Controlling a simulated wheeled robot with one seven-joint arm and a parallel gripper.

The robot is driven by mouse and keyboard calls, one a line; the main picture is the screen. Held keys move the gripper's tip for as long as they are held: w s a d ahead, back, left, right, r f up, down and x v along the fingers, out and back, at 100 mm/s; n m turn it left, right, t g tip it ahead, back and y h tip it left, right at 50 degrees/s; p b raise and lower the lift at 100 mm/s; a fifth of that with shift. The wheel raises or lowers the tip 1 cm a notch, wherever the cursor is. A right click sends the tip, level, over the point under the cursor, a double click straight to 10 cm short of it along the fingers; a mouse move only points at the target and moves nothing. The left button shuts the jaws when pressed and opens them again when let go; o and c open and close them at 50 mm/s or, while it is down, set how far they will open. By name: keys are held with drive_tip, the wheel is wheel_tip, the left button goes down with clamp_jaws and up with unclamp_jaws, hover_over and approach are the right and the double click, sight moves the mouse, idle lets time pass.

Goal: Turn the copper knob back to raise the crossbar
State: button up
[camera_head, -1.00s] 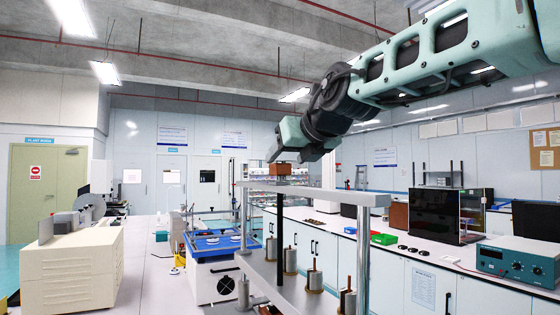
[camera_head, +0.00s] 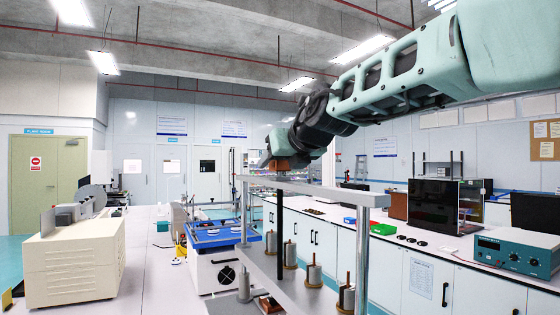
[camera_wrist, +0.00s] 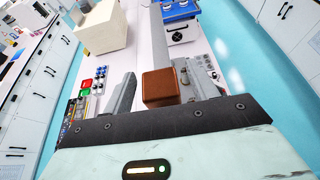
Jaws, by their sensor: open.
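The copper knob (camera_head: 283,163) is a square reddish-brown block above the grey top beam (camera_head: 335,190) of a metal frame with upright posts. A black shaft (camera_head: 280,235) runs down below it. My gripper (camera_head: 281,161) is over the knob, pointing down, and partly hides it. In the wrist view the knob (camera_wrist: 161,87) stands between the two grey fingers of my open gripper (camera_wrist: 163,87). A gap shows at the left finger; the right finger is closer, and I cannot tell if it touches. The beam (camera_wrist: 158,40) extends away behind the knob.
Several grey cylinders with copper-coloured rods (camera_head: 314,270) stand at the frame's lower level. A blue-topped machine (camera_head: 220,260) and a cream machine (camera_head: 75,260) stand left on the bench. A side counter (camera_head: 400,245) runs along the right.

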drive_tip(key=c, duration=1)
